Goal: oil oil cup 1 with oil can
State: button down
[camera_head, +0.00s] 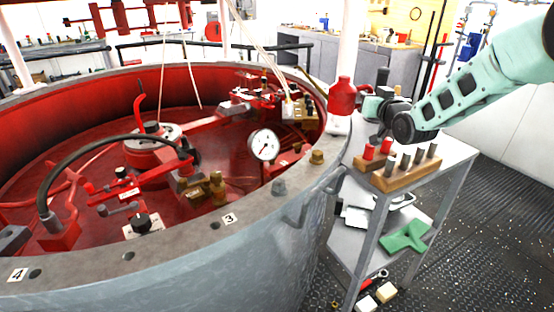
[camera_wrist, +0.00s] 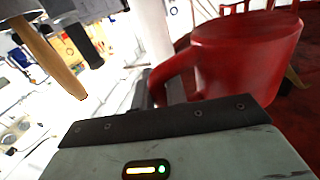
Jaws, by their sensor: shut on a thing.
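The oil can is red and shows beside the rim of the big round tub (camera_head: 341,97). It fills the upper right of the wrist view (camera_wrist: 245,60), with its red handle toward my gripper. My gripper (camera_head: 369,106) is shut on the oil can and holds it up above the bench edge. A brass fitting (camera_head: 317,157) stands on the tub's rim and another brass fitting (camera_head: 217,187) stands inside. I cannot tell which fitting is oil cup 1, as no label 1 is readable.
The round tub (camera_head: 240,207) has a wide rim and holds red linkages and a pressure gauge (camera_head: 264,145). A wooden block (camera_head: 398,179) with several pegs sits on the grey cart at right. Dark riveted floor is clear at right.

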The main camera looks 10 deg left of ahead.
jog(key=shift+r, duration=0.1)
notch_tip(320, 180, up, 5)
jog(key=shift+f+p, duration=0.1)
jog(key=shift+p, duration=0.95)
